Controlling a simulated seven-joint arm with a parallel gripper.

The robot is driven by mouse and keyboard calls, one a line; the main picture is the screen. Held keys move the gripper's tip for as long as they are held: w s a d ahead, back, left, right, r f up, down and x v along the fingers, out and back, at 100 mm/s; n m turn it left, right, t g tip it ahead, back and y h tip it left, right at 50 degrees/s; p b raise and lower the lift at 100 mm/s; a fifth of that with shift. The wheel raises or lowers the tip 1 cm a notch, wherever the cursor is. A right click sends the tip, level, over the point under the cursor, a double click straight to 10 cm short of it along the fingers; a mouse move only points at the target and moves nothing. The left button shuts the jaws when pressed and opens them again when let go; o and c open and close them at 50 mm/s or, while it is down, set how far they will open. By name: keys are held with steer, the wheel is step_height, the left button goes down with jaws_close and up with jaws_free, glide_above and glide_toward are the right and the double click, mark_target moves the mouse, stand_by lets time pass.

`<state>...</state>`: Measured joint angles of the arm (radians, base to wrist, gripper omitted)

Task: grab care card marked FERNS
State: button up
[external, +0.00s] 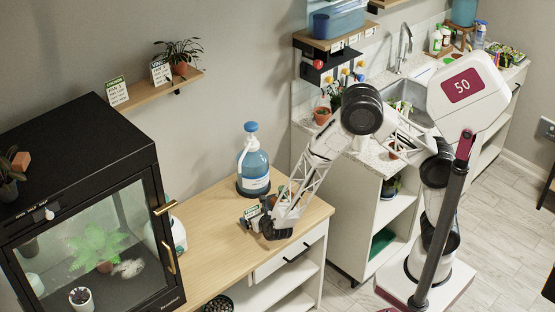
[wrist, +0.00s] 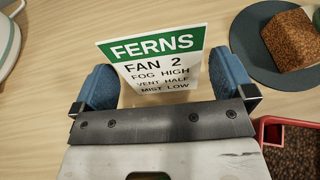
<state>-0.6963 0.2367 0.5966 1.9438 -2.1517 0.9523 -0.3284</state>
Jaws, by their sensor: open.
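The FERNS care card (wrist: 160,47) is white with a green header and reads FAN 2, FOG HIGH, VENT HALF, MIST LOW. It stands upright, tilted slightly in the wrist view, over the wooden counter (external: 215,222). My gripper (wrist: 164,82) is open, with one blue-padded finger on each side of the card's lower part.
A blue bottle (external: 254,168) stands close behind my gripper. In the wrist view a dark round plate (wrist: 250,68) with a brown block and a red tray (wrist: 262,128) of brown pellets lie right. A glass-front cabinet (external: 100,240) stands left; a wall shelf (external: 142,97) holds two other cards.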

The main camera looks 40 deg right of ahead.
mark_target(249, 214)
steer(key=shift+x, duration=1.9)
steer(key=c, duration=0.8)
steer(key=shift+r, duration=0.1)
steer(key=shift+r, duration=4.85)
